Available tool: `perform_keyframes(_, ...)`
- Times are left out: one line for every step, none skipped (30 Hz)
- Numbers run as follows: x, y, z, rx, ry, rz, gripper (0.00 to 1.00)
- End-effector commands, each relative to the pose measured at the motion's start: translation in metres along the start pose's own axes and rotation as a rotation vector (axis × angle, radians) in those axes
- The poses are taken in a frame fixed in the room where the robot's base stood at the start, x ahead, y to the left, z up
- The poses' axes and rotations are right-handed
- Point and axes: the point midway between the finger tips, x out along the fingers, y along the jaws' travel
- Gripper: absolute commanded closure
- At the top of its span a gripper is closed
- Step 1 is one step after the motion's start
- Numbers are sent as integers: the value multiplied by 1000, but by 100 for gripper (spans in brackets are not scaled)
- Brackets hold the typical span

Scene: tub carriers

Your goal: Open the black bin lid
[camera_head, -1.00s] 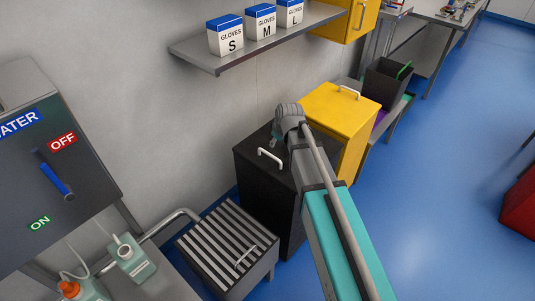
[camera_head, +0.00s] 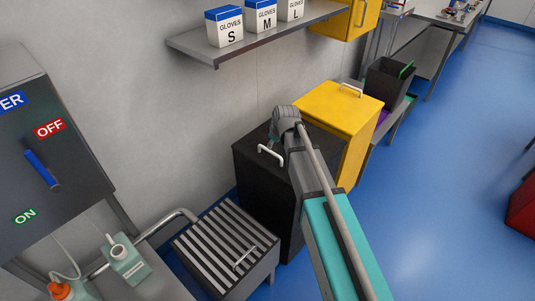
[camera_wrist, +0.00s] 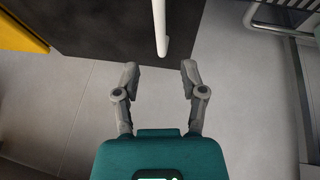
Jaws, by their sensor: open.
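The black bin (camera_head: 259,190) stands between a slatted grey box and a yellow bin, with its lid (camera_head: 252,147) down. A white bar handle (camera_head: 270,154) is on the lid. My gripper (camera_head: 274,139) is over the lid just behind the handle, mostly hidden by my own arm. In the wrist view my gripper (camera_wrist: 159,72) is open and empty, its two fingers spread apart. The white handle (camera_wrist: 160,27) lies beyond the fingertips, in line with the gap between them, against the dark lid (camera_wrist: 105,28). Fingers and handle look apart.
The yellow bin (camera_head: 338,112) stands close on the right of the black bin. The slatted box (camera_head: 220,247) is at the front left. A shelf with glove boxes (camera_head: 231,26) hangs on the wall above. Blue floor (camera_head: 430,190) is clear on the right.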

Motion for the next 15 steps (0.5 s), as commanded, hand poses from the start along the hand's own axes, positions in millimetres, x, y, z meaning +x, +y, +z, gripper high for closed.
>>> perform_keyframes(8,0,1,0,0,0,46)
perform_keyframes(11,0,1,0,0,0,46)
perform_keyframes(14,0,1,0,0,0,46)
perform_keyframes(17,0,1,0,0,0,46)
perform_keyframes(19,0,1,0,0,0,46)
perform_keyframes(23,0,1,0,0,0,46)
perform_keyframes(25,0,1,0,0,0,46)
perform_keyframes(28,0,1,0,0,0,46)
perform_keyframes(31,0,1,0,0,0,46)
perform_keyframes(34,0,1,0,0,0,46)
perform_keyframes(36,0,1,0,0,0,46)
perform_keyframes(40,0,1,0,0,0,46)
perform_keyframes(42,0,1,0,0,0,46)
perform_keyframes(45,0,1,0,0,0,46)
perform_keyframes(48,0,1,0,0,0,46)
